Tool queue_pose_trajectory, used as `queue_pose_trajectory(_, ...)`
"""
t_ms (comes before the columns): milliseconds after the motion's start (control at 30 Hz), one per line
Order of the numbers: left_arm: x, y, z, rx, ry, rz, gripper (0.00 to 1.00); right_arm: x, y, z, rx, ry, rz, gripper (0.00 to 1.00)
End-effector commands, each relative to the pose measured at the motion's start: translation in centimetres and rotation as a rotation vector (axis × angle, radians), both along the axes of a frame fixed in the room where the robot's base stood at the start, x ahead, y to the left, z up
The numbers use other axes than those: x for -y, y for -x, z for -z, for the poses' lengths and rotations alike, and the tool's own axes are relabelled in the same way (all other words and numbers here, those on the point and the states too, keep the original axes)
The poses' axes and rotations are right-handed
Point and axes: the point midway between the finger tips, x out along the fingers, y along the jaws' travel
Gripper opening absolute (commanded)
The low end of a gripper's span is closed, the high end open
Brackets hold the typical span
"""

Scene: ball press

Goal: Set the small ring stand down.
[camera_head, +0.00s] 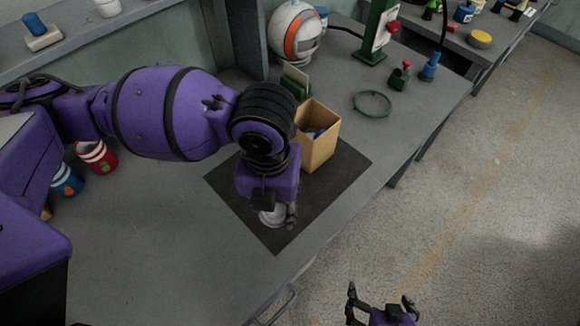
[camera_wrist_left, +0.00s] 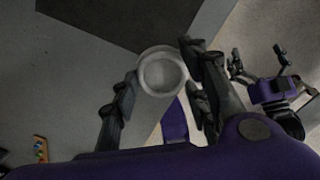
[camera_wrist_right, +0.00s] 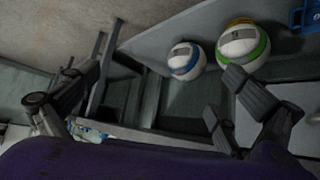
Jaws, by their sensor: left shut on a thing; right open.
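The small ring stand (camera_head: 268,217) is a pale grey, round, cup-like ring. My left gripper (camera_head: 276,213) is shut on it and points down over the near corner of the dark square mat (camera_head: 258,237). In the left wrist view the ring stand (camera_wrist_left: 163,73) sits between the fingertips, its round opening towards the camera, overlapping the edge of the mat (camera_wrist_left: 110,22). I cannot tell whether its underside touches the surface. My right gripper (camera_head: 380,296) is open and empty, off the bench's front edge, over the floor.
An open tan box (camera_head: 320,150) stands on the mat's far part, close behind my left gripper. A green ring (camera_head: 371,104), a green press (camera_head: 378,35) and a white-orange ball (camera_head: 294,32) are further back. Red (camera_head: 97,157) and blue (camera_head: 66,181) cups stand left. The bench front is clear.

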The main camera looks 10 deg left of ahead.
Motion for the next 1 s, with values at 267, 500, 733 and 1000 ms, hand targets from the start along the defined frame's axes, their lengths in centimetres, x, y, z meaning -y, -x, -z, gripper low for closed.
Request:
queue_pose_trajectory(267, 0.4, 0.6, 0.7, -0.001, 0.0, 0.294, 0.2, -0.5, -1.0, -0.3, 0.016, -0.008, 0.002, 1.0)
queue_pose_trajectory(500, -1.8, -3.7, 3.0, -0.004, -0.002, 0.297, 0.2, -0.6, -1.0, -0.2, 0.015, -0.01, 0.003, 1.0)
queue_pose_trajectory(733, -3.9, -8.2, 6.3, -0.008, 0.001, 0.299, 0.2, -0.5, -0.5, 0.2, 0.007, -0.008, 0.005, 1.0)
queue_pose_trajectory(1000, -5.0, -10.6, 9.5, -0.005, 0.002, 0.303, 0.2, -0.1, 0.1, 0.5, -0.004, -0.001, 0.003, 1.0)
